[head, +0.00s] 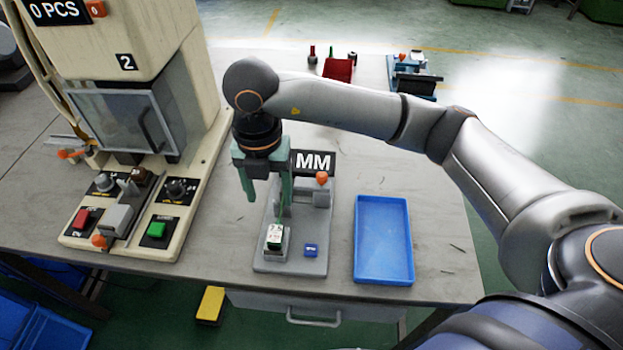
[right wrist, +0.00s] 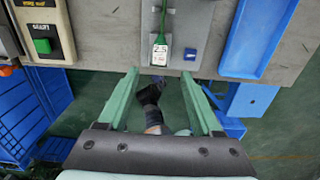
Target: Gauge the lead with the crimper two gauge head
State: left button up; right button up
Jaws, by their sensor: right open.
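The gauge stand (head: 292,262), a grey plate with a black "MM" display (head: 314,162), stands on the bench right of the cream crimper marked 2 (head: 140,60). A small white block with green (head: 275,237) sits in a holder at its front. In the right wrist view this block (right wrist: 159,52) reads "2.5", and a thin green strand, perhaps the lead, runs up from it. My right gripper (head: 266,205) is open, fingers pointing down, above the gauge stand in the head view. In the right wrist view nothing sits between its fingers (right wrist: 160,80). My left gripper is out of view.
A blue button (head: 311,250) is beside the block. An empty blue tray (head: 383,271) lies to the right. The crimper has a red button (head: 87,219) and a green button (head: 157,230). A red holder (head: 338,70) stands at the back.

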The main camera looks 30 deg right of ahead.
jog(key=shift+w+d, duration=0.15)
jog(key=shift+d, duration=0.1)
jog(key=shift+c, duration=0.4)
notch_tip(320, 180, up, 5)
jog(key=n, duration=1.5)
send_over(321, 174)
notch_tip(321, 174, down, 13)
jog(key=shift+r, duration=0.15)
grip_shut()
